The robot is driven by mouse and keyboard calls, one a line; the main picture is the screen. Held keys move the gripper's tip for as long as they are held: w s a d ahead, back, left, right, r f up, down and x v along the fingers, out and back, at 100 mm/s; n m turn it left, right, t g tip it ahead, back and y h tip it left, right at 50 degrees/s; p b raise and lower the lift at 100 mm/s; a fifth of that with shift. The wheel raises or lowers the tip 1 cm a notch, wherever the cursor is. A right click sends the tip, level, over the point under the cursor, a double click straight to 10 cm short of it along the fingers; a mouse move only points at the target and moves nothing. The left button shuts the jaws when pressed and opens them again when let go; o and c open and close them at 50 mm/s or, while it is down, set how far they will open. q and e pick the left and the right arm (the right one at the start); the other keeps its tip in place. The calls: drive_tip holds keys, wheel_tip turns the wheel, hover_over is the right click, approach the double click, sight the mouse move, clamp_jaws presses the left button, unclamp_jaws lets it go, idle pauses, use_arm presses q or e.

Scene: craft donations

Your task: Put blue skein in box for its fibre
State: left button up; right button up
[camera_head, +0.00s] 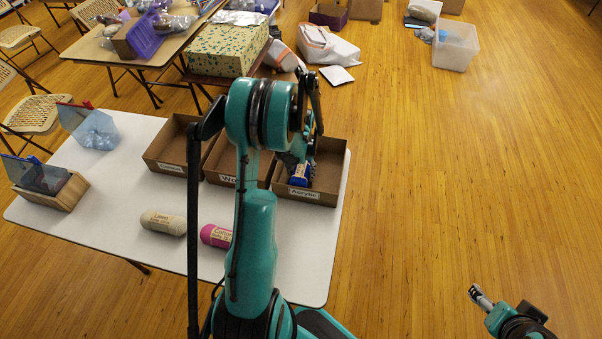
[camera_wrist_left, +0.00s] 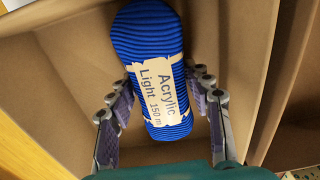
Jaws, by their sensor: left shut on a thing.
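The blue skein (camera_wrist_left: 150,45) has a tan label reading "Acrylic Light 150 m". My left gripper (camera_wrist_left: 160,105) is shut on it, one finger on each side. In the head view the blue skein (camera_head: 299,174) is partly hidden by my arm and is within the outline of the cardboard box labelled "Acrylic" (camera_head: 305,195). In the wrist view, brown cardboard walls surround the skein; whether it touches the floor is unclear. A middle box (camera_head: 222,178), its label starting with "W", and a left box (camera_head: 171,168) with a small label stand beside it. My right gripper (camera_head: 480,297) is away at lower right.
A cream skein (camera_head: 163,222) and a pink skein (camera_head: 216,236) lie on the white table (camera_head: 120,225) in front of the boxes. A wooden tray (camera_head: 66,193) and a clear bag (camera_head: 97,132) are at its left. Open floor (camera_head: 450,180) lies right.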

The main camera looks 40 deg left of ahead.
use_arm(q)
drive_tip(key=shift+f, duration=0.1)
drive_tip(key=o, duration=0.7)
drive_tip(key=shift+f, duration=0.1)
drive_tip(key=o, duration=0.5)
drive_tip(key=shift+c, duration=0.2)
